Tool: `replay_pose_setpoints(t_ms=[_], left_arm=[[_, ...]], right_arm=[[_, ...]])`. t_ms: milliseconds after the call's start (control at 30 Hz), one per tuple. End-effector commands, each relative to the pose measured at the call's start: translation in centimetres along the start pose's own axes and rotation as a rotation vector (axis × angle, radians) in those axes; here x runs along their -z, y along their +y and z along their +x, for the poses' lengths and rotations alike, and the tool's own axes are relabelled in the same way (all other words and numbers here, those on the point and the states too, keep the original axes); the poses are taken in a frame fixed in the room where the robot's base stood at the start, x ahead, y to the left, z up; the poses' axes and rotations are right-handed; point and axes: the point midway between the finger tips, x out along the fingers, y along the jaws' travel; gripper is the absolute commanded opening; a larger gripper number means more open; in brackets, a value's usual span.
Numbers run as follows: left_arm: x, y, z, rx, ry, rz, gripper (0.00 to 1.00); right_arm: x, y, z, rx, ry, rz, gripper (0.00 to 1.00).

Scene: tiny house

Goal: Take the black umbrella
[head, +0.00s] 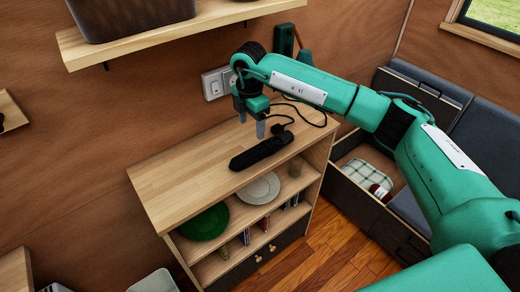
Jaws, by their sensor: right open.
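The black umbrella (259,153) lies folded on the wooden top of a low cabinet (174,181), near its front edge. A thin black strap or cord lies at its right end. My right gripper (251,127) hangs above the cabinet top, fingers pointing down, just behind the umbrella in the picture. Its fingers are apart with nothing between them. I cannot tell how high the fingertips are above the top. My left gripper is not in view.
Below the top, shelves hold a green plate (204,223), a white plate (258,189) and several small items. A wall shelf (165,40) with a dark basket (130,14) hangs above. A bench (372,205) with an open compartment stands at the right. The cabinet top's left part is clear.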

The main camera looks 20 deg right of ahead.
Motion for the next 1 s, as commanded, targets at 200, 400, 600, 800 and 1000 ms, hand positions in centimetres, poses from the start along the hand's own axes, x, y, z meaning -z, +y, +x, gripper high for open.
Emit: replay_pose_setpoints(t_ms=[200,400,600,800,1000], left_arm=[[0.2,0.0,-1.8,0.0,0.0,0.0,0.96],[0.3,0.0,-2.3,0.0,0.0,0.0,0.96],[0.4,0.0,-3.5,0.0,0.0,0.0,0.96],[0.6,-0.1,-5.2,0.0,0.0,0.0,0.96],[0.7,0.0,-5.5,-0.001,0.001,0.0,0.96]], right_arm=[[0.1,-0.2,4.2,0.005,0.004,-0.002,0.7],[0.1,-0.1,6.5,0.001,0.005,-0.003,0.7],[0.1,-0.5,7.7,0.003,0.005,-0.003,0.7],[0.0,-0.9,10.3,0.003,0.006,-0.004,0.7],[0.0,-0.8,11.9,0.0,0.006,-0.005,0.7]])
